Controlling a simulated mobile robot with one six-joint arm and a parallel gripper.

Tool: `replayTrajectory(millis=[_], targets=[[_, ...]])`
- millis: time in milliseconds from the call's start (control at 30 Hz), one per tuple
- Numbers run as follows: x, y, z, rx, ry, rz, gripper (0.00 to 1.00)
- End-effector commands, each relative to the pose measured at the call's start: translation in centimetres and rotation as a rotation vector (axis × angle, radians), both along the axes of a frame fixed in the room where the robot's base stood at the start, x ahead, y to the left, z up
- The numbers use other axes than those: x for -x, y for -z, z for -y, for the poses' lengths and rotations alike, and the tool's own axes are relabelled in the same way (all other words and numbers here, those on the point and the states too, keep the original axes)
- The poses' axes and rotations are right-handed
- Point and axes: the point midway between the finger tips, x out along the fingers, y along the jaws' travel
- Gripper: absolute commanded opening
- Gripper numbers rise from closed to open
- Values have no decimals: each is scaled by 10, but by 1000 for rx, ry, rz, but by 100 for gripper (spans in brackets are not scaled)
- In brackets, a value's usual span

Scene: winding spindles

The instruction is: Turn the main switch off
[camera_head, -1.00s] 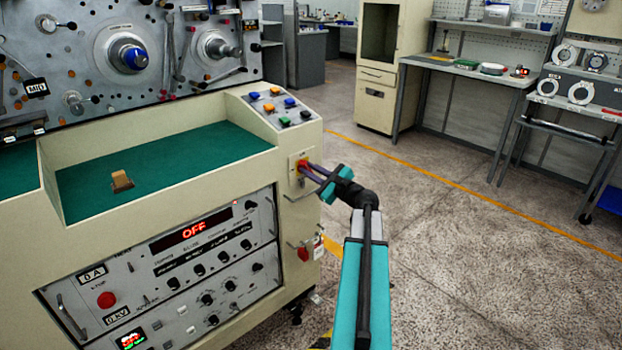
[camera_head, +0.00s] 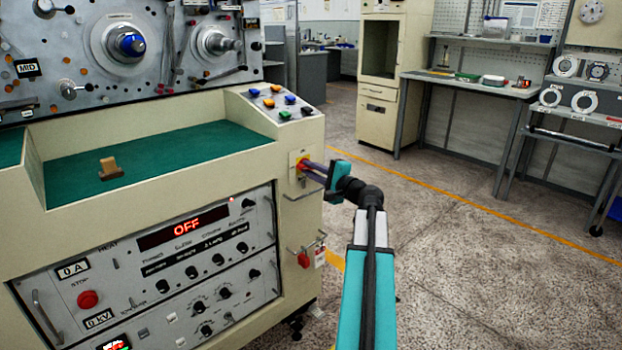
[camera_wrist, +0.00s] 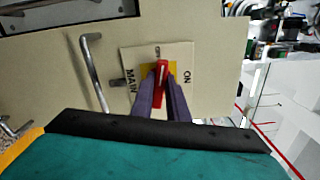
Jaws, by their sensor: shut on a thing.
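The main switch is a red handle (camera_wrist: 162,76) on a yellow disc, on a pale plate (camera_wrist: 185,58) marked MAIN and ON. In the wrist view the handle points up the picture, its upper end by a small label at the plate's top edge that looks like OFF. In the head view the switch plate (camera_head: 294,159) is on the front of the cream machine, right of the green tray. My gripper (camera_wrist: 164,80) has its two purple fingers closed on either side of the red handle. It shows in the head view (camera_head: 305,166), reaching in from the right.
A metal bar handle (camera_wrist: 93,70) sticks out beside the switch plate. Below the switch hang a red knob (camera_head: 303,259) and a tag. The machine's red display (camera_head: 186,227) reads OFF. Open floor (camera_head: 460,260) lies to the right.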

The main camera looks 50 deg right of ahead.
Motion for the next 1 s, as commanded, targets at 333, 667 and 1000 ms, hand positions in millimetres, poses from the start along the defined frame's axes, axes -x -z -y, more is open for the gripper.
replayTrajectory(millis=[333, 667, 1000], targets=[[0, 5, 0, 194, -1, -15, 0], [0, 3, 0, 247, -1, -20, 0], [0, 3, 0, 249, 0, -20, 21]])
